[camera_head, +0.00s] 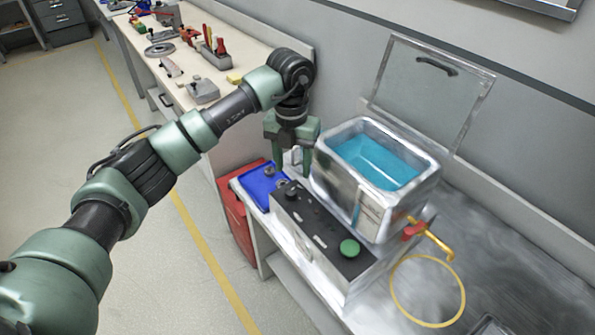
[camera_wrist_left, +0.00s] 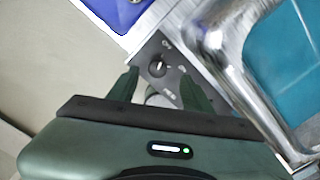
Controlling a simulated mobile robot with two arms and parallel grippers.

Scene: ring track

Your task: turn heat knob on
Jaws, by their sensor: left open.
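The control panel (camera_head: 322,233) is a dark-topped box in front of a metal bath with blue liquid. It carries small dark knobs and a green button (camera_head: 349,248). A dark knob (camera_head: 291,188) is near its far left end. In the left wrist view, a round knob (camera_wrist_left: 157,68) with a light mark shows on the panel, with small white labels too blurred to read. My left gripper (camera_head: 291,165) points down above that end of the panel. Its fingers are apart, and in the wrist view the knob appears between the fingertips (camera_wrist_left: 160,75). Contact cannot be told. My right gripper is out of view.
The metal bath (camera_head: 325,180) stands close to the right of the gripper, its glass lid (camera_head: 425,95) raised. A blue tray (camera_head: 258,185) lies left of the panel. A yellow hose (camera_head: 463,305) loops on the bench. A tool-covered table (camera_head: 235,50) is behind.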

